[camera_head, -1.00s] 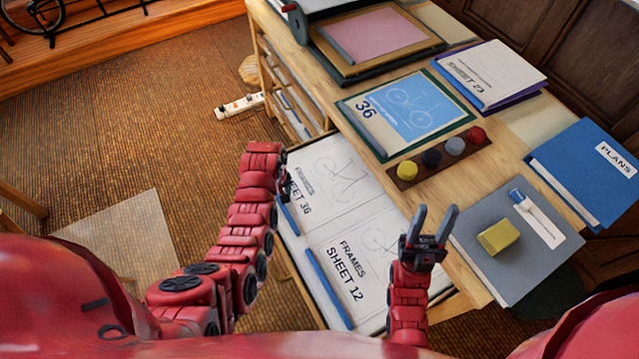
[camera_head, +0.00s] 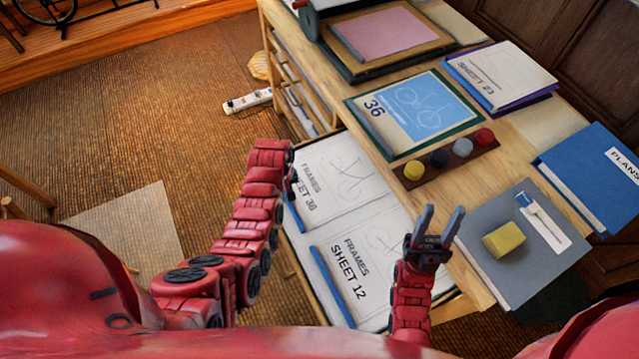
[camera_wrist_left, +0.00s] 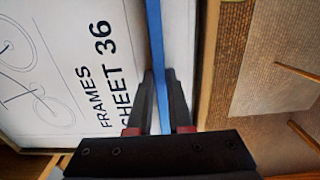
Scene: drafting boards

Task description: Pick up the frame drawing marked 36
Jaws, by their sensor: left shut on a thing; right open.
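The frame drawing marked 36 (camera_head: 338,192) is a white sheet with a bicycle line drawing and a blue strip along one edge. It lies in an open drawer, beside a similar sheet marked 12 (camera_head: 372,262). The left wrist view shows its print, "FRAMES SHEET 36" (camera_wrist_left: 75,60), close up. My left gripper (camera_wrist_left: 160,78) is shut on its blue edge strip, one finger on each side. In the head view my left gripper (camera_head: 292,178) is partly hidden by its own arm. My right gripper (camera_head: 440,228) is open and empty, above the drawer's right side near the desk edge.
On the desk, a blue bicycle print marked 36 (camera_head: 440,110) lies on a green mat. Nearby are a rack of coloured pots (camera_head: 438,162), a grey folder (camera_head: 500,280) with a yellow block (camera_head: 503,240), and a blue PLANS binder (camera_head: 580,190). Carpet is open at left.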

